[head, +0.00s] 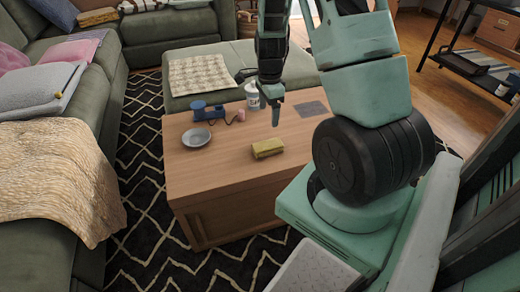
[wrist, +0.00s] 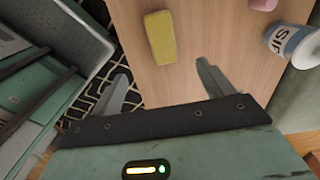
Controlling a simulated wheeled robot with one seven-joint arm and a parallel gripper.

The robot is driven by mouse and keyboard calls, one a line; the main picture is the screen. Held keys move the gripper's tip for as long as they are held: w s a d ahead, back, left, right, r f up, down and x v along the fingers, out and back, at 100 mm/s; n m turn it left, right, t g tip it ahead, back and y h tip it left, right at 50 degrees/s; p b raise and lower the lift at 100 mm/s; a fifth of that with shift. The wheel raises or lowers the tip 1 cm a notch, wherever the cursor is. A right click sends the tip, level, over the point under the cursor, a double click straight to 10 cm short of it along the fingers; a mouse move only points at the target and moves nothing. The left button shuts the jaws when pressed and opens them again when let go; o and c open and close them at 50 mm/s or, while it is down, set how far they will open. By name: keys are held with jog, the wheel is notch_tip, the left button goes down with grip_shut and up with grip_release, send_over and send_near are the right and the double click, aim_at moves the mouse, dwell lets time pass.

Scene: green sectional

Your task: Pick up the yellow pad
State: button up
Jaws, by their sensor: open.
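The yellow pad (head: 268,148) lies flat on the wooden coffee table (head: 205,172), close to its near right side. It also shows in the wrist view as a yellow block (wrist: 160,37), beyond the fingertips and between their lines. My gripper (head: 275,113) hangs above the table, above and behind the pad in the head view. In the wrist view my gripper (wrist: 162,72) has its two fingers spread wide, with nothing between them. The gripper and the pad are apart.
A blue object (head: 205,110), a grey plate (head: 197,138), a small pink item (head: 241,115) and a grey sheet (head: 311,109) are on the table. Green sofas border it.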

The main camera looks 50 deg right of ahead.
jog(key=b, duration=0.3)
send_over(268, 145)
jog(key=f, duration=1)
jog(key=shift+a+f, duration=0.2)
jog(key=shift+w+d+f+b, duration=0.15)
jog(key=shift+f+b, duration=0.55)
jog(key=shift+f, duration=0.65)
jog(key=shift+s+d+f+b, duration=0.1)
jog(key=shift+f+b, duration=0.55)
jog(key=shift+f, duration=0.7)
jog(key=shift+r, duration=0.1)
jog(key=shift+c, duration=0.3)
jog(key=c, duration=1)
